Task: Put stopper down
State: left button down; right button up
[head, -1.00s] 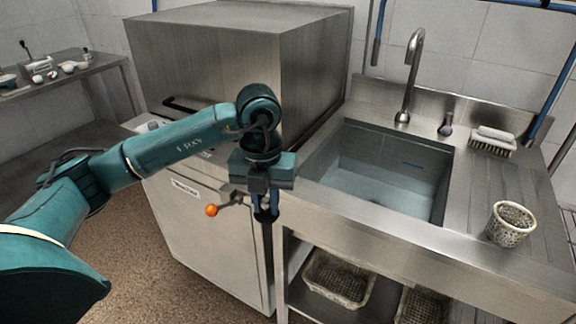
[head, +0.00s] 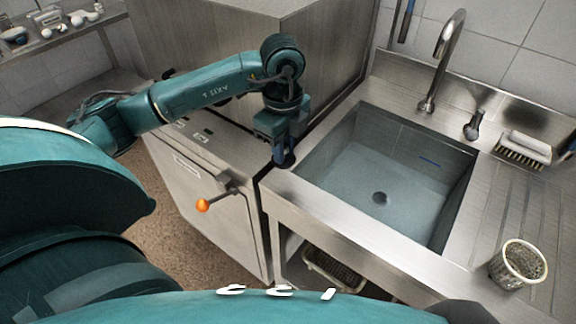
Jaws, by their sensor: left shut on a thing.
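My left gripper (head: 284,152) points down at the left front rim of the sink (head: 281,186), just above or touching the steel. It is shut on a small dark thing, apparently the stopper (head: 284,161), mostly hidden by the fingers. I cannot tell whether the stopper touches the rim. My right gripper is not in view.
A faucet (head: 440,70) and a small tap (head: 474,125) stand behind the basin. A brush (head: 523,150) and a perforated basket (head: 517,265) are on the right drainboard. Another basket (head: 335,270) is below.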

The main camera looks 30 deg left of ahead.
pick_arm(q)
jog(key=shift+s+f, duration=0.2)
jog(key=shift+f, duration=0.95)
jog(key=shift+w+f, duration=0.1)
jog(key=shift+f, duration=1.95)
jog(key=shift+f, duration=0.15)
jog(key=c, duration=1.3)
grip_release()
notch_tip(320, 180, up, 12)
jog(key=shift+r, duration=0.15)
